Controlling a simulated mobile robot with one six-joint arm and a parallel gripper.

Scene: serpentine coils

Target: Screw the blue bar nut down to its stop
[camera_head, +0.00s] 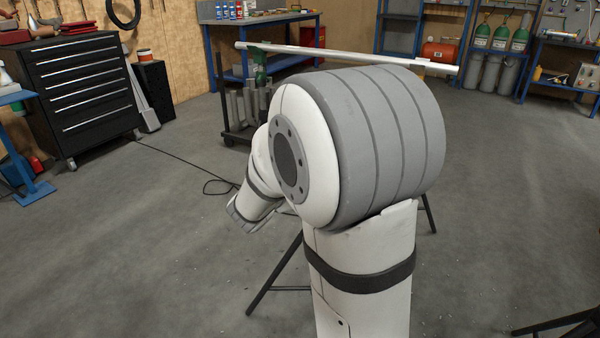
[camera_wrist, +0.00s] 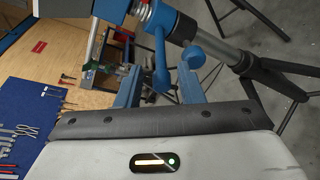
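A blue part that looks like the bar nut (camera_wrist: 161,55) shows in the upper middle of the wrist view. One arm of it hangs down to a rounded end. A red-and-silver threaded or coiled part (camera_wrist: 142,13) and a dark cylinder are beside its top. My gripper (camera_wrist: 162,68) has two blue fingers, which stand apart with the rounded end between them in the picture. I cannot tell whether they touch it. How far the nut sits from its stop is not clear. In the head view, my arm hides the gripper and the nut.
Black stand legs (camera_head: 272,280) show behind my arm, and a long silver bar (camera_head: 330,54) crosses above it. A black tool cabinet (camera_head: 88,95) stands at left, and benches line the back. A blue mat with tools (camera_wrist: 38,105) lies left in the wrist view. Open floor surrounds the arm.

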